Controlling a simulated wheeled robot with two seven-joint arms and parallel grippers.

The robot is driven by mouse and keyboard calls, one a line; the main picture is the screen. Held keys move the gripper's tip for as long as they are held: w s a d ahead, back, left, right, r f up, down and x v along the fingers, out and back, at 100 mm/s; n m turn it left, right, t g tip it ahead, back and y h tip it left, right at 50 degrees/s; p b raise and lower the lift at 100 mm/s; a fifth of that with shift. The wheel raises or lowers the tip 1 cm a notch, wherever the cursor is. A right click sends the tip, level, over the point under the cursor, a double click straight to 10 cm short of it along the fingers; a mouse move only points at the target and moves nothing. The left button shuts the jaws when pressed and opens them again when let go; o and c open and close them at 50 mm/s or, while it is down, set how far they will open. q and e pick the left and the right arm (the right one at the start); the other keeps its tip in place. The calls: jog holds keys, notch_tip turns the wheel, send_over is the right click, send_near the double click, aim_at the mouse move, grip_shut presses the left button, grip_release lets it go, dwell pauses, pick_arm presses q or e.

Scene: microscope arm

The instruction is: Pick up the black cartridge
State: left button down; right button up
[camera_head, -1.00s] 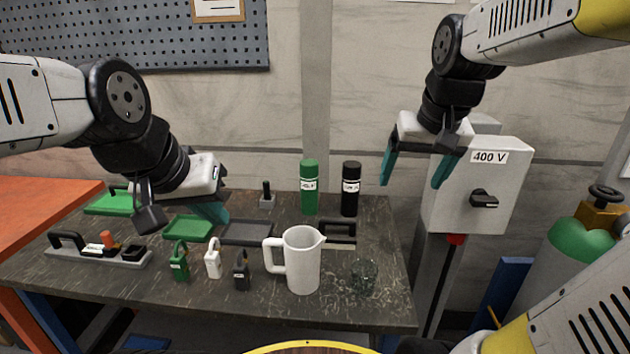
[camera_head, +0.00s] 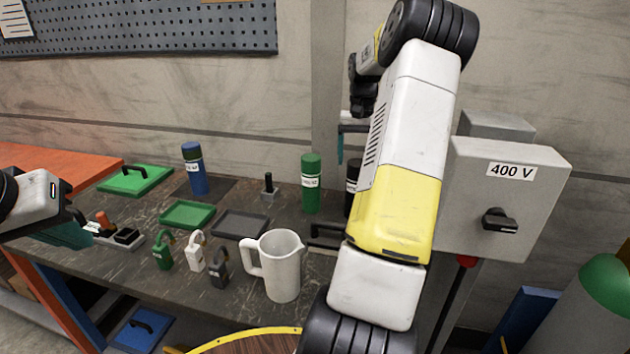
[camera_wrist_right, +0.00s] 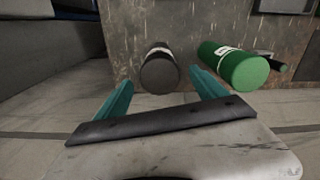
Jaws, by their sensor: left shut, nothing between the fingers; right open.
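The black cartridge (camera_head: 352,170) stands upright at the back of the bench beside the green cartridge (camera_head: 311,183). My right arm hides most of it in the head view. In the right wrist view the black cartridge (camera_wrist_right: 160,72) shows end-on, ahead of and between the fingers of my right gripper (camera_wrist_right: 160,88), which is open and empty. In the head view that gripper (camera_head: 341,148) is partly hidden behind its own arm, above and behind the cartridge. My left gripper (camera_head: 68,232) is shut and empty at the left edge.
The green cartridge (camera_wrist_right: 236,66) is close to the right finger in the wrist view. A blue cartridge (camera_head: 194,168), trays, padlocks and a white jug (camera_head: 279,266) stand on the bench. The 400 V box (camera_head: 505,195) is right of my right arm.

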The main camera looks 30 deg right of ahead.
notch_tip(320, 180, down, 8)
jog(key=shift+r, duration=0.15)
grip_shut()
dwell(0.6)
